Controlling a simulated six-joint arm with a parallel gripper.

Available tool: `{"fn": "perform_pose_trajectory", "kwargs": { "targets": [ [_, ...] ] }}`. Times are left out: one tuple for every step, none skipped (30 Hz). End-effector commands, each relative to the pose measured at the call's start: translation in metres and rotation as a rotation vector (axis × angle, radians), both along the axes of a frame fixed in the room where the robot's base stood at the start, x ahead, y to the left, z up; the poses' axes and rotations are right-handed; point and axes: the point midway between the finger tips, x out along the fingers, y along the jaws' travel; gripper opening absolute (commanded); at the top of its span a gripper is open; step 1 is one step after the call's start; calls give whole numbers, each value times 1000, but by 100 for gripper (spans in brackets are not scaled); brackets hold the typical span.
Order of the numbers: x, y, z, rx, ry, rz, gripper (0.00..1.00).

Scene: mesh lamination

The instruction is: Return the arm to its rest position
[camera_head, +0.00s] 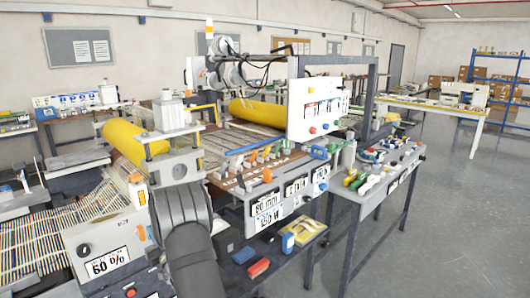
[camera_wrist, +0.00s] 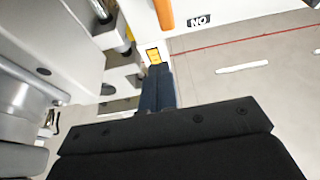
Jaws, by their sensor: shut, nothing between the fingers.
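My gripper (camera_wrist: 158,72) shows in the wrist view as two dark fingers pressed together, with nothing between them. The tips point away from the camera, near a small yellow-orange label (camera_wrist: 153,56) on a white surface; I cannot tell whether they touch it. In the head view my dark grey arm rises from the bottom centre in front of the left machine. I cannot clearly make out the fingers there.
A machine with a yellow roller (camera_head: 124,141) and a panel marked 60 % (camera_head: 108,262) stands close on the left. A second yellow roller (camera_head: 256,110) is behind. A bench (camera_head: 378,178) with coloured tools stands right of centre. The grey floor (camera_head: 455,225) at right is clear.

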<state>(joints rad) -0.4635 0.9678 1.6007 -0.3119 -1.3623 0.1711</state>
Motion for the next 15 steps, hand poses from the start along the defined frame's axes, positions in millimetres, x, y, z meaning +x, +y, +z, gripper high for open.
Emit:
{"fn": "perform_pose_trajectory", "kwargs": {
  "targets": [
    [-7,-8,-4,-1,5,-1,0],
    [-11,-12,-6,0,4,-1,0],
    [-17,-17,-8,0,5,-1,0],
    [-21,-21,-10,2,5,-1,0],
    [-25,-25,-13,1,6,-2,0],
    [-30,-31,-15,1,6,-2,0],
    [-34,-35,-17,1,6,-2,0],
    [-37,-37,-15,-12,18,-2,0],
    [-42,-40,-16,-30,35,-1,0],
    [-45,-42,-17,-43,48,-1,0],
    [-49,-45,-18,-55,61,-2,0],
    [-54,-49,-20,-72,78,-2,0],
    [-58,-51,-21,-84,90,-3,0],
    [-62,-54,-22,-96,103,-2,0],
    [-67,-58,-23,-113,119,-3,0]
  ]
}}
